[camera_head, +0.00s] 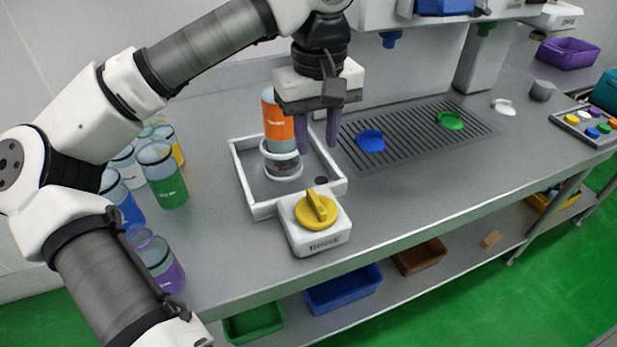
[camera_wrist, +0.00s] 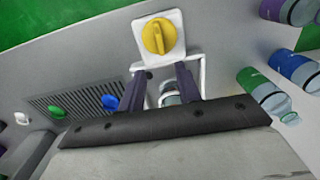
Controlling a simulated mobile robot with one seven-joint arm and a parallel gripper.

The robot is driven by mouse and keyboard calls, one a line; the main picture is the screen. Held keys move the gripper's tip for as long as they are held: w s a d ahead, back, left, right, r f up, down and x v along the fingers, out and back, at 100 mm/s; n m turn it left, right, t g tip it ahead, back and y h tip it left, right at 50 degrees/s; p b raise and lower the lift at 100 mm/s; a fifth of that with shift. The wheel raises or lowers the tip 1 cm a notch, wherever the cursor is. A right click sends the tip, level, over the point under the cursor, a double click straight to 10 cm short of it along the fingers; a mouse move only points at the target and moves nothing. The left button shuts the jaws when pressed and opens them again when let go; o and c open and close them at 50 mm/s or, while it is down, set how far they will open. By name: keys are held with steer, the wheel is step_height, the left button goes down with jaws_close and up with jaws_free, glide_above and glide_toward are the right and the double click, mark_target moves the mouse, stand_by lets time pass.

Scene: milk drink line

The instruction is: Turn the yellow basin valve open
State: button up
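The yellow basin valve (camera_head: 317,210) is a round knob with a raised ridge on a white box marked RINSE (camera_head: 317,240), at the front of the basin. It also shows in the wrist view (camera_wrist: 158,37), its ridge running roughly along the picture's height. My gripper (camera_head: 318,145) is above the basin, behind the valve and apart from it. The white-rimmed basin (camera_head: 240,175) holds an upright bottle with an orange label (camera_head: 277,125), left of my fingers.
Several labelled bottles, one green (camera_head: 168,185), stand left of the basin. A drain grate (camera_head: 410,130) with a blue disc (camera_head: 370,141) and a green disc (camera_head: 450,120) lies to the right. The counter right of the valve is clear. Bins, one blue (camera_head: 345,288), sit on the lower shelf.

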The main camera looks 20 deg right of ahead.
mark_target(316, 201)
steer(key=f+p, duration=0.1)
steer(key=f, duration=0.5)
steer(key=f+p, duration=0.1)
steer(key=f, duration=0.6)
steer(key=shift+s+f, duration=0.2)
steer(key=shift+f, duration=0.05)
jaws_close()
